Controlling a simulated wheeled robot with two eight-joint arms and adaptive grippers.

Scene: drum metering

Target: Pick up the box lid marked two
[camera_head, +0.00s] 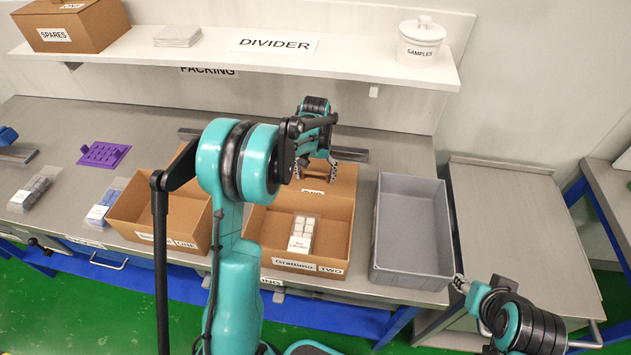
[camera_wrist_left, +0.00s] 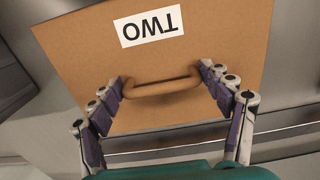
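The brown box lid marked TWO (camera_head: 343,182) is behind the open box labelled TWO (camera_head: 330,269). In the left wrist view, the lid (camera_wrist_left: 215,35) fills the upper middle, with its label upside down and a brown handle (camera_wrist_left: 162,88) below the label. My left gripper (camera_head: 316,172) is over the lid. In the wrist view its fingers (camera_wrist_left: 163,78) are spread apart, one at each end of the handle; whether they touch it I cannot tell. My right gripper (camera_head: 462,284) is at the lower right, by the grey crate's corner; its finger state is unclear.
A small white-topped packet (camera_head: 302,232) lies in box TWO. An open box labelled ONE (camera_head: 185,243) stands left, partly behind my left arm. An empty grey crate (camera_head: 379,235) stands right. A shelf (camera_head: 350,66) overhangs the bench's back.

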